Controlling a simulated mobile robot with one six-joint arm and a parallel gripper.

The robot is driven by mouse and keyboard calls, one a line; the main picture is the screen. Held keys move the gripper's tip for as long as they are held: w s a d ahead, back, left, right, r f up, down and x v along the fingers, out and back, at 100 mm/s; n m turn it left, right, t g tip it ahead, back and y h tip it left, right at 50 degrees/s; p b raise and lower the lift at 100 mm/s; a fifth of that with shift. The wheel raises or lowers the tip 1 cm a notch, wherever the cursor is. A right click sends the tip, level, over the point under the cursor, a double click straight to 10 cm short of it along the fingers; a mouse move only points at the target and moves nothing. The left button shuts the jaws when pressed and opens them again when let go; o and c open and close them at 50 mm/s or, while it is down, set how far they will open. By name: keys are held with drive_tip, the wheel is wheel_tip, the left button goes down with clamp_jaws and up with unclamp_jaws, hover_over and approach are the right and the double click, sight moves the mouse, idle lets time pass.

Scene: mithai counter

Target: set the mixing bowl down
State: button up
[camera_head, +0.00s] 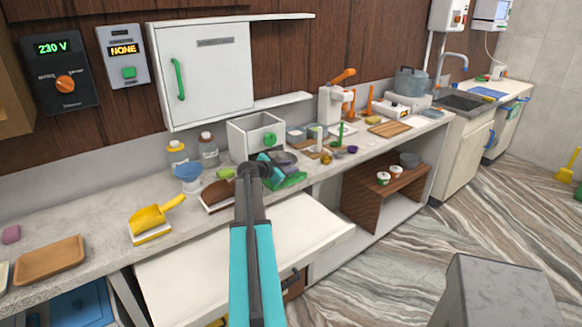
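A dark grey round bowl (284,158), possibly the mixing bowl, shows just behind and to the right of my gripper. I cannot tell whether the gripper touches it. A green item (291,181) lies below the fingers on the counter (108,208).
A white pulled-out surface (230,260) juts below the counter. Small bowls and boards crowd the right.

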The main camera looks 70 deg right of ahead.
drive_tip(key=shift+a, duration=0.1)
drive_tip(key=b+v, duration=0.3)
drive_tip(key=v, duration=0.9)
idle(0.7)
